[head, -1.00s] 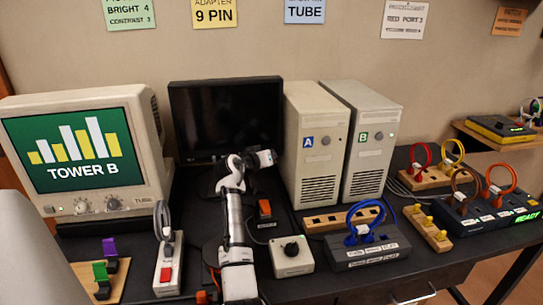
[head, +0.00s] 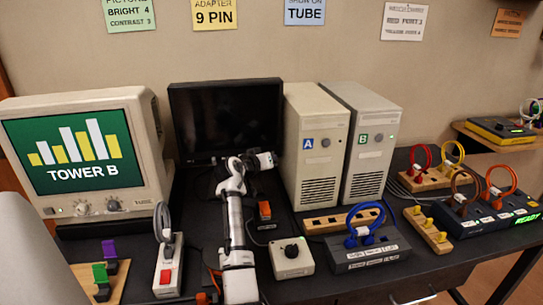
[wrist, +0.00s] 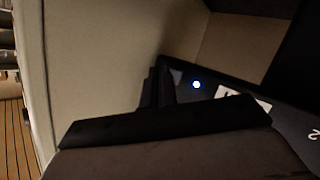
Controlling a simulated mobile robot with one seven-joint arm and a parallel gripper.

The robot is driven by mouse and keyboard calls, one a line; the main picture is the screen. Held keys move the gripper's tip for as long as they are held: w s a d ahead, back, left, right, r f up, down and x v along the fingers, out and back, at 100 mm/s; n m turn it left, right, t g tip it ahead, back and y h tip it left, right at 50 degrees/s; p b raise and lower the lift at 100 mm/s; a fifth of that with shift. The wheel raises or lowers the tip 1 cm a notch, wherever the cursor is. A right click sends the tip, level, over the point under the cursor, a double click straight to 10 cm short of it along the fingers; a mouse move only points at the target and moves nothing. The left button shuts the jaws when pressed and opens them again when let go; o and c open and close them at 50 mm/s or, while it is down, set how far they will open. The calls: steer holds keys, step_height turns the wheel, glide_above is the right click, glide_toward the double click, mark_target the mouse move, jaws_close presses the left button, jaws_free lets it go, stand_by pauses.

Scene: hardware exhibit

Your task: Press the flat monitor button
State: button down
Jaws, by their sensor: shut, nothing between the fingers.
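The flat monitor (head: 222,112) stands behind my arm in the head view, its screen black. My gripper (head: 274,160) is in front of its lower right corner; contact cannot be told from there. In the wrist view the shut, dark fingers (wrist: 157,88) reach toward a black strip (wrist: 270,108), which looks like the monitor's lower bezel. A small round blue-white lit spot (wrist: 196,85) is on the strip just right of the fingertips, with a white label beside it. The fingers hide part of the strip, and I cannot tell whether they touch it.
Tower A (head: 316,143) stands close right of my gripper, with tower B (head: 364,139) beyond. A CRT monitor (head: 150,150) showing "TOWER B" stands at left. A small orange switch (head: 265,209) and a beige knob box (head: 292,258) are near my arm.

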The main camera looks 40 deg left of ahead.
steer(key=shift+s+d, duration=0.15)
steer(key=shift+s, duration=0.05)
steer(key=shift+d, duration=0.1)
steer(key=s+d+p, duration=0.2)
steer(key=s+d, duration=0.2)
steer(key=shift+d, duration=0.2)
stand_by(0.4)
